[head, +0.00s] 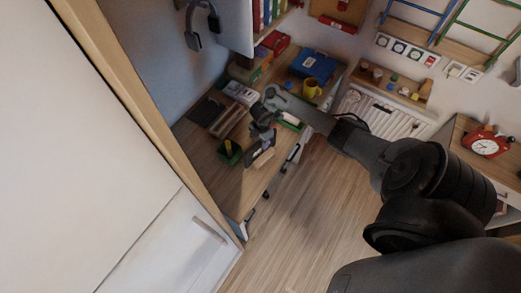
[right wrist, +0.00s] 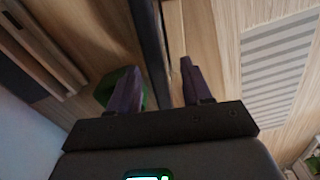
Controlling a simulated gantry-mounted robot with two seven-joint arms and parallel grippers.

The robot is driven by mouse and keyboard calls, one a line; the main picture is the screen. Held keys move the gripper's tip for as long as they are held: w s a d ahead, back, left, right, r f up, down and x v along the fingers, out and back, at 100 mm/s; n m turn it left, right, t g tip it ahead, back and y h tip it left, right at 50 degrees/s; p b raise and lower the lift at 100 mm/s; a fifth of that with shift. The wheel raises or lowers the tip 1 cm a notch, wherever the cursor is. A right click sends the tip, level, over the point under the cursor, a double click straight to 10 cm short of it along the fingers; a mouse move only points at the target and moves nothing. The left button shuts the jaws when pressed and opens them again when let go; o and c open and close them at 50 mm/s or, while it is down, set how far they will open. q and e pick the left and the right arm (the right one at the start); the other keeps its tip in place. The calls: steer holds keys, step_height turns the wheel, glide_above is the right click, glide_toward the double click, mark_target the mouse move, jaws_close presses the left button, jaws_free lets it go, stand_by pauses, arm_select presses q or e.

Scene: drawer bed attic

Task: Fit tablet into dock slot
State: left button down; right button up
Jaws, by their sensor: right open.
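My right gripper (head: 262,146) reaches over the front part of the wooden desk. In the right wrist view its fingers (right wrist: 158,68) are apart, one on each side of a thin dark upright slab, seen edge-on, which looks like the tablet (right wrist: 150,40). Neither finger clearly touches it. In the head view the tablet (head: 263,157) is a small dark panel just below the gripper, partly hidden by it. A pale wooden block beside it, perhaps the dock (head: 265,160), shows there too; its slot cannot be made out. My left gripper is not in view.
A green box (head: 229,154) with something yellow stands close to the left of the gripper. The desk edge drops to open floor (head: 318,195).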

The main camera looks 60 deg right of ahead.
steer(key=shift+f, duration=0.55)
jaws_close()
steer(key=shift+r, duration=0.1)
stand_by(0.9)
